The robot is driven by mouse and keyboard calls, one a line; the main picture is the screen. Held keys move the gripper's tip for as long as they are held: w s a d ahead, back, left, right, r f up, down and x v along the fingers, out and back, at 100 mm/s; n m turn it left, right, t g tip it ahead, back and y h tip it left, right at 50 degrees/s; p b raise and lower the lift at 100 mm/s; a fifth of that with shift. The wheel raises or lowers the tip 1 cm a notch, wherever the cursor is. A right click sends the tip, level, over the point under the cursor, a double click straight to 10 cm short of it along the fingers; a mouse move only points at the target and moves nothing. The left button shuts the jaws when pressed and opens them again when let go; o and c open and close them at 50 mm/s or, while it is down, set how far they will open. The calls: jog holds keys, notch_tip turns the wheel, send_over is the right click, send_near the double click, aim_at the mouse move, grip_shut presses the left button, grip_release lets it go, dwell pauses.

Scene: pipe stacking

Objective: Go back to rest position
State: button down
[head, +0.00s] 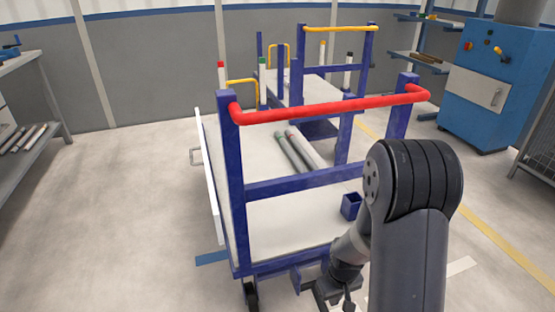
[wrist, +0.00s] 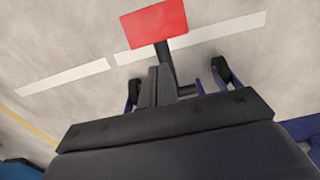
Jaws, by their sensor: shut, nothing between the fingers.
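My gripper (head: 326,292) is low in the head view, beside the near end of the blue cart (head: 290,184) and partly hidden by the cart frame and my arm. It is shut and empty. My arm rises on the right and bends down towards the cart's near edge.
Pipes (head: 297,150) lie on the cart's pale deck. A red handle bar (head: 335,109) spans its near end. A second cart with a yellow bar (head: 340,28) stands behind. Shelves (head: 38,70) are left; a blue cabinet (head: 490,90) is right. Floor at left is clear.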

notch_tip(320, 180, up, 15)
jog(key=w+a+p, duration=0.1)
jog(key=w+p, duration=0.1)
jog(key=p, duration=0.3)
jog(key=shift+w+f+p, duration=0.2)
jog(key=shift+w+p, duration=0.15)
jog(key=shift+p, duration=0.05)
jog(key=shift+s, duration=0.1)
